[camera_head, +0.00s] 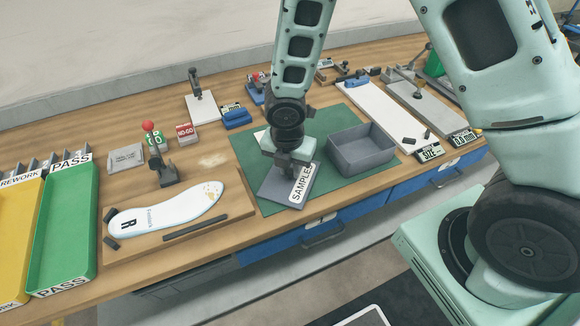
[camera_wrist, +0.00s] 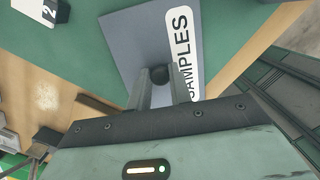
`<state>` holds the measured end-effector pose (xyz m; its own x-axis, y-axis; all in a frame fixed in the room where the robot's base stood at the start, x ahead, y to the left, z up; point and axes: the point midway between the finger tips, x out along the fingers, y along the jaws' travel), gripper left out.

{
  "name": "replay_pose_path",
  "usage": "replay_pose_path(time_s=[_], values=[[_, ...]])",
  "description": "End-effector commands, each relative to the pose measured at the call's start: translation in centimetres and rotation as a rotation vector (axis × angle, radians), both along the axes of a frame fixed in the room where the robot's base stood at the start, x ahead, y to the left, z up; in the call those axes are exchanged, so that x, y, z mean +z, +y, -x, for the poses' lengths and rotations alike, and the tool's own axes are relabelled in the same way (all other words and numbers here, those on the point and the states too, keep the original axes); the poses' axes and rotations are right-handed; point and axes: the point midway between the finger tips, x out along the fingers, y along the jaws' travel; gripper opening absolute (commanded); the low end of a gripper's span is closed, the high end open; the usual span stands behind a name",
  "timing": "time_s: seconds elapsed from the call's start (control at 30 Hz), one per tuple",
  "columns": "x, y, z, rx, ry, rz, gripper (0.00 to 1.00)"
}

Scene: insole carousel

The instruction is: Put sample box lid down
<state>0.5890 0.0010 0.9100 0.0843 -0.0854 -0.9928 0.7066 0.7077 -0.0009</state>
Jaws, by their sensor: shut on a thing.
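The sample box lid (camera_head: 274,187) is a flat grey-blue plate with a white SAMPLES label, over the green mat (camera_head: 250,149) near the table's front edge. It also shows in the wrist view (camera_wrist: 140,37). My gripper (camera_head: 289,171) is above the lid and shut on its small dark round knob, seen in the wrist view (camera_wrist: 159,75). The lid looks roughly level; I cannot tell whether it touches the mat. The open grey sample box (camera_head: 361,150) stands on the mat to the right of the lid, apart from it, and looks empty.
A white insole marked R (camera_head: 168,209) lies on a wooden board at the left, near green PASS (camera_head: 65,230) and yellow REWORK (camera_head: 18,240) trays. Gauges and clamps stand along the back. A white board (camera_head: 381,112) lies right of the mat.

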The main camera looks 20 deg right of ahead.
Motion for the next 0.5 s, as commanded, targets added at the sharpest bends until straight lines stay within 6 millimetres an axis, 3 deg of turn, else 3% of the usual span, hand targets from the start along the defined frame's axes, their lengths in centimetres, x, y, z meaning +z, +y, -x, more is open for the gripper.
replay_pose_path(time_s=[0.1,0.13,0.2,0.5], values=[[-0.43,0.01,0.01,0.000,0.000,0.000,0.00],[-0.33,0.00,0.00,0.000,0.000,0.000,0.26],[-0.28,-0.01,0.00,0.000,0.000,0.000,0.42],[-0.10,0.00,0.01,0.000,0.000,0.000,0.42]])
